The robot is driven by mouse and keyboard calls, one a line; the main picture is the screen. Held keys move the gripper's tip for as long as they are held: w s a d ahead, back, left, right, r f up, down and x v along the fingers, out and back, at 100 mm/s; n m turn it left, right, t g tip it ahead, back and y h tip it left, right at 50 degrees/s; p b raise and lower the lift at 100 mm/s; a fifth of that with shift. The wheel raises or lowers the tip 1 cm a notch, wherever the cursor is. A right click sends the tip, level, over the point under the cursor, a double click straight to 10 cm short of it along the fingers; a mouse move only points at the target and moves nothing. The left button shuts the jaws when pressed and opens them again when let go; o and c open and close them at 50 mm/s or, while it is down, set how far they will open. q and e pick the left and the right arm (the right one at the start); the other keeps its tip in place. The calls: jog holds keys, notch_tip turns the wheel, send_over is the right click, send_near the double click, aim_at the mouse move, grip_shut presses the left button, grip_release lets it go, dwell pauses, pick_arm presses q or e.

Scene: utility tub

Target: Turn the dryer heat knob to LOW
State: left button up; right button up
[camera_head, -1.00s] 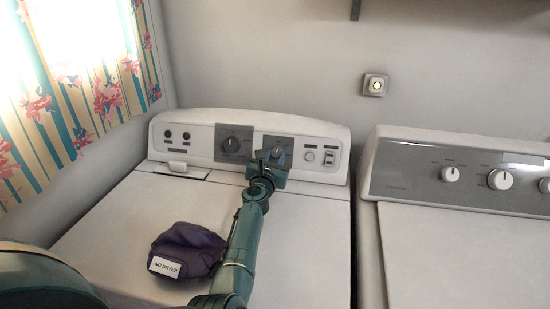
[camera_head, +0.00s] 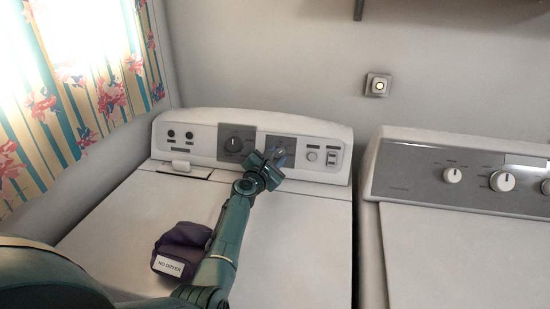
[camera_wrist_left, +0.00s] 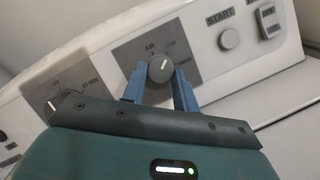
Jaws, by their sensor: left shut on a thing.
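In the head view my left gripper (camera_head: 276,160) reaches the right-hand grey plate (camera_head: 290,145) and mostly hides the knob. My right gripper is not in view.
A timer knob (camera_head: 234,144) sits to the left on the panel. A START button (camera_wrist_left: 229,39) and a switch (camera_head: 331,158) are to the right. A purple cloth with a NO DRYER label (camera_head: 168,266) lies on the dryer top. A second machine (camera_head: 455,240) stands at right.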

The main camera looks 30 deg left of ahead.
pick_arm(q)
jog(key=shift+r, duration=0.15)
jog(key=o, duration=1)
jog(key=shift+s+d+p, duration=0.15)
jog(key=shift+s+p, duration=0.4)
jog(key=shift+s, duration=1.3)
jog(key=shift+s+d+p, duration=0.1)
jog(key=shift+s+p, duration=0.45)
jog(key=shift+s, duration=1.3)
